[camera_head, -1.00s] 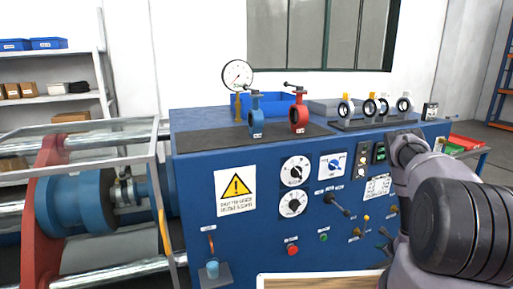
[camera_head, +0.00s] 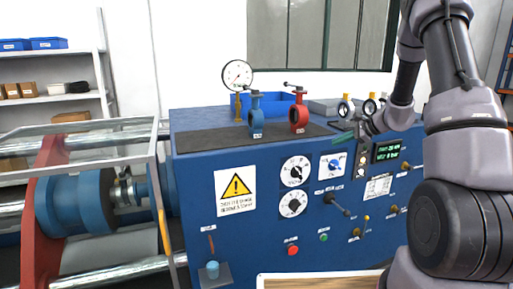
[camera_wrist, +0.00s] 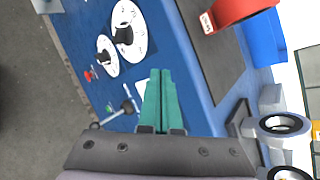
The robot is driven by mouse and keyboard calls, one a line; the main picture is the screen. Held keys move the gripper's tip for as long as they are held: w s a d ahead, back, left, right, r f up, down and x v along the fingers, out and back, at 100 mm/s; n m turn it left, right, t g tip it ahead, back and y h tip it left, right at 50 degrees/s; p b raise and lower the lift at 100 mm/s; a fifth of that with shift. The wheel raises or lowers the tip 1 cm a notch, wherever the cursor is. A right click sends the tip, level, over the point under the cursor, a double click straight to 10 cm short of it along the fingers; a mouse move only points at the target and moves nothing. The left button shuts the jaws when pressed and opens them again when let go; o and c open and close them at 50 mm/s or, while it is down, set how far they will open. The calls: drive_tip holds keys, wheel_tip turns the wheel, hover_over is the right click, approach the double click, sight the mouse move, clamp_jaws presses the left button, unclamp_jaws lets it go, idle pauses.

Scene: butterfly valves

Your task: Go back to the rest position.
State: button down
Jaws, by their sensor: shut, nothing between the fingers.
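My gripper (camera_head: 346,138) is near the top front edge of the blue cabinet (camera_head: 205,165), left of the small display screen. In the wrist view my gripper's green fingers (camera_wrist: 160,98) lie together with nothing between them. A blue butterfly valve (camera_head: 256,115) and a red butterfly valve (camera_head: 299,115) stand upright on the dark mat on the cabinet top. The red valve also shows at the top of the wrist view (camera_wrist: 240,8). My gripper is apart from both valves, to their right and lower in the head view.
A pressure gauge (camera_head: 237,75) and a blue bin (camera_head: 277,103) stand behind the valves. Small ring-shaped fittings (camera_head: 370,106) stand on the right, partly hidden by my arm. Dials, switches and levers (camera_head: 336,203) project from the front panel. A metal frame (camera_head: 155,175) stands at the left.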

drive_tip(key=s+a+r+n+g, duration=0.1)
drive_tip(key=s+a+r+n, duration=0.25)
drive_tip(key=s+r, duration=0.4)
drive_tip(key=s+a+r+n+g, duration=0.1)
drive_tip(key=s+a+r+n, duration=0.2)
drive_tip(key=s+a+r, duration=0.35)
drive_tip(key=s+d+r+n+h, duration=0.1)
drive_tip(key=s+r+n+h, duration=0.2)
drive_tip(key=s, duration=0.8)
drive_tip(key=s+d+r+n+t+h, duration=0.1)
drive_tip(key=s+d+r+n+h, duration=0.1)
drive_tip(key=s, duration=0.9)
wheel_tip(320, 180, up, 4)
drive_tip(key=shift+d+f+n+t+h, duration=0.25)
drive_tip(key=shift+n+h, duration=0.25)
drive_tip(key=shift+n, duration=0.55)
